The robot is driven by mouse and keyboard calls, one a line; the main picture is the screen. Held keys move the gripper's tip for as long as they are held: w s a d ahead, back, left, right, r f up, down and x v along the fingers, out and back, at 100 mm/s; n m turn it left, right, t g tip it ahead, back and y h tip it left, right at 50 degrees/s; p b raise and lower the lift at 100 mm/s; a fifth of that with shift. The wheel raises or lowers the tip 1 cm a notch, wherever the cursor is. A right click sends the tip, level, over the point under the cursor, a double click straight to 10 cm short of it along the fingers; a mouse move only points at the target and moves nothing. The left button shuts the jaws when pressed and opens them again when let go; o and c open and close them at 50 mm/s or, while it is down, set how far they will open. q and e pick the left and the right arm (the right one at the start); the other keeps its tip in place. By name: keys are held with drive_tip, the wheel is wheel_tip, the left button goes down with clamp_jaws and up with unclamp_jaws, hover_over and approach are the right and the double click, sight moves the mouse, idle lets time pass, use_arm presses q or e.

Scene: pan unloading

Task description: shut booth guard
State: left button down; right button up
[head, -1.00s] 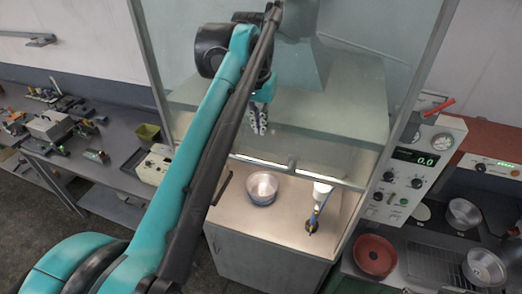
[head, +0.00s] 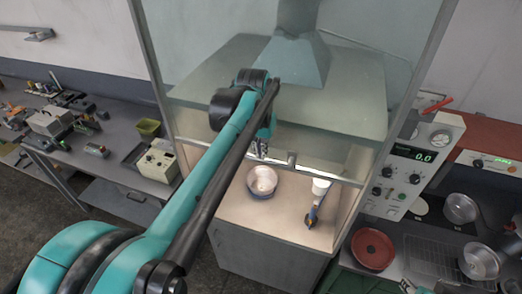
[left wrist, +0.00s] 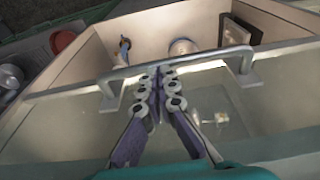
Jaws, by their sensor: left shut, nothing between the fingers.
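The booth guard is a clear pane (head: 330,145) with a pale bottom rail and a bar handle (head: 291,160), on the front of the booth. It stands partly raised, with a gap below it over the counter. My left gripper (head: 262,152) is shut and empty, pointing down at the rail just left of the visible handle part. In the left wrist view the fingertips (left wrist: 160,72) are together at the handle bar (left wrist: 190,69), overlapping it in the picture. I cannot tell whether they touch it. My right gripper is not in view.
A side table (head: 105,170) stands at left.

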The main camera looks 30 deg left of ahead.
use_arm(q)
drive_tip(key=s+b+x, duration=0.3)
drive_tip(key=b+x, duration=0.7)
drive_tip(key=x, duration=0.5)
drive_tip(key=s+d+f+b+x, duration=0.1)
drive_tip(key=s+b+x, duration=0.2)
drive_tip(key=b+x, duration=0.8)
drive_tip(key=s+d+f+b+x, duration=0.1)
drive_tip(key=s+b+x, duration=0.2)
drive_tip(key=b+x, duration=0.7)
drive_tip(key=s+x, duration=0.1)
drive_tip(key=x, duration=0.9)
drive_tip(key=shift+d+f, duration=0.25)
drive_tip(key=shift+f, duration=0.15)
drive_tip(key=shift+w+r, duration=0.1)
drive_tip(key=w+a+p+v, duration=0.15)
drive_tip(key=p+v, duration=0.45)
drive_tip(key=v, duration=0.8)
drive_tip(key=s+d+f+m+t+b, duration=0.1)
drive_tip(key=s+d+f+t+b, duration=0.1)
drive_tip(key=s+d+f+b, duration=0.3)
drive_tip(key=s+d+f+m+t+b, duration=0.1)
drive_tip(key=s+d+f+b, duration=0.3)
drive_tip(key=d, duration=0.5)
drive_tip(key=shift+s+d+f+m+t+h+b, duration=0.35)
drive_tip(key=shift+s+t+b, duration=0.3)
drive_tip(key=shift+t, duration=0.25)
